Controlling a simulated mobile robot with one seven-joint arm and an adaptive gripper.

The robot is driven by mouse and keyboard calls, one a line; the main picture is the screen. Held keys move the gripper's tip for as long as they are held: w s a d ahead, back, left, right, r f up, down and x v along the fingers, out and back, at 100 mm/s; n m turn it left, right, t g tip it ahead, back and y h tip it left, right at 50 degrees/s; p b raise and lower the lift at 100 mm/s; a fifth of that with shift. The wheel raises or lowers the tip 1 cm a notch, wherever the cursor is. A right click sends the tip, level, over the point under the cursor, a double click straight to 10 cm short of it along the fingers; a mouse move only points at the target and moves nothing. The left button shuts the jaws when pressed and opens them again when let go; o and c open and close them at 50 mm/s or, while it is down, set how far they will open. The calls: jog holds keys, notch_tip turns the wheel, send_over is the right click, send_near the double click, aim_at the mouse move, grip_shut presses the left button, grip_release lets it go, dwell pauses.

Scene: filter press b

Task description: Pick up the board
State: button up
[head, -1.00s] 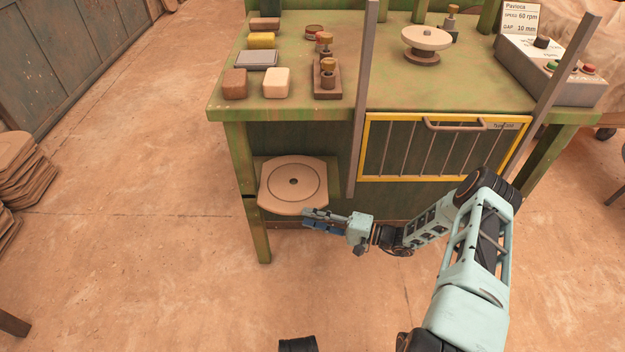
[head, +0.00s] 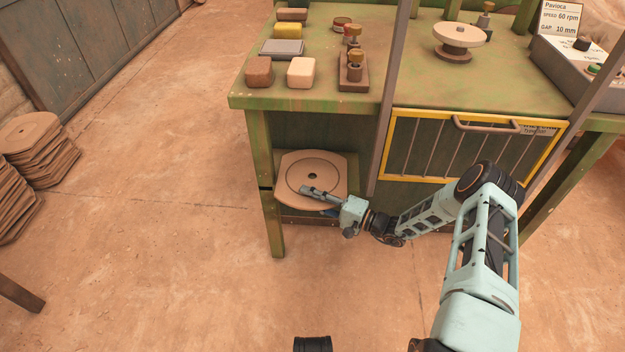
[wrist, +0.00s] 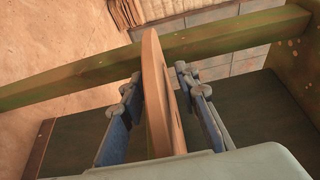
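The board (head: 318,167) is a flat tan piece with rounded sides, a ring line and a small dark hole in the middle. It lies on the low shelf at the left end of the green bench. My gripper (head: 322,198) is at the board's near right edge, with one finger above the board and the other lower. In the wrist view the board (wrist: 157,95) shows edge-on between the two blue fingers of my gripper (wrist: 158,85). The fingers are spread, with narrow gaps beside the board. Contact at the tips is hard to tell.
A green bench leg (head: 265,185) stands just left of the board. A yellow-framed guard (head: 470,145) and a grey upright bar (head: 385,110) are to the right. Stacked boards (head: 38,150) lie on the floor at far left. The floor in front is clear.

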jog(key=shift+w+a, duration=0.15)
jog(key=shift+a, duration=0.05)
grip_shut()
jog(key=shift+r, duration=0.15)
dwell(0.3)
